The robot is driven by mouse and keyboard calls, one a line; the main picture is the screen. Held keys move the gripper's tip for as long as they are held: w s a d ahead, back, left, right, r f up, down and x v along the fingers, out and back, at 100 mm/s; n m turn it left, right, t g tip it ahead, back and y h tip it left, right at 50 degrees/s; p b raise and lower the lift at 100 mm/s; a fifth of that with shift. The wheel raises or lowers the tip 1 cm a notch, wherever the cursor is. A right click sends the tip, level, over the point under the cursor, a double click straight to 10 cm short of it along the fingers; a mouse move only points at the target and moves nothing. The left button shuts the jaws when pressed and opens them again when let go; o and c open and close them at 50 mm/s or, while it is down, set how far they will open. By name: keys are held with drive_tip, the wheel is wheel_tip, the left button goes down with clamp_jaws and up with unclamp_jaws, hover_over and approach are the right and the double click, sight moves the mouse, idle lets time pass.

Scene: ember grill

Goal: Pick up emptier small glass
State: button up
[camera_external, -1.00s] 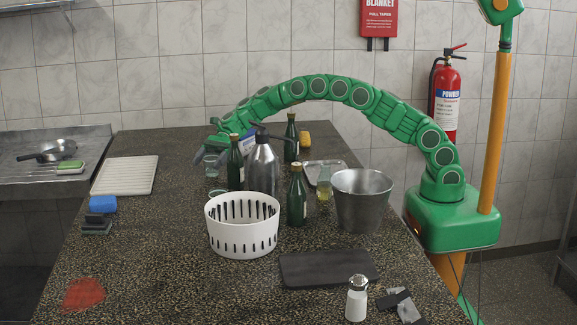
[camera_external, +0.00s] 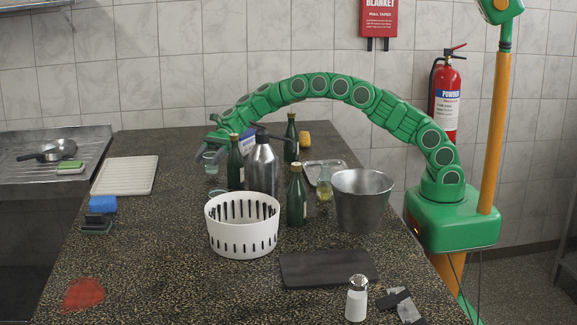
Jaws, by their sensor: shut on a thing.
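A small clear glass (camera_external: 210,163) is at the far left-middle of the dark speckled counter, left of a green bottle. My gripper (camera_external: 210,152) is shut on this glass from above. The glass is upright and looks slightly raised. Its contents are too small to tell. Another small clear glass vessel (camera_external: 324,189) with some yellowish liquid stands between a green bottle and the steel bucket.
Green bottles (camera_external: 235,165), (camera_external: 297,197), (camera_external: 291,140) and a metal spray bottle (camera_external: 261,168) crowd right of the held glass. A white basket (camera_external: 241,240) and steel bucket (camera_external: 361,213) stand nearer. A white ribbed board (camera_external: 125,175) lies left. The front-left counter is mostly clear.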

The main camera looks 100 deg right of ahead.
wheel_tip(320, 180, up, 2)
drive_tip(key=shift+s+r, duration=0.1)
drive_tip(key=s+a+r, duration=0.2)
drive_tip(key=s+r, duration=0.7)
drive_tip(key=s, duration=0.4)
drive_tip(key=shift+a+r, duration=0.15)
drive_tip(key=shift+r, duration=0.05)
idle(1.0)
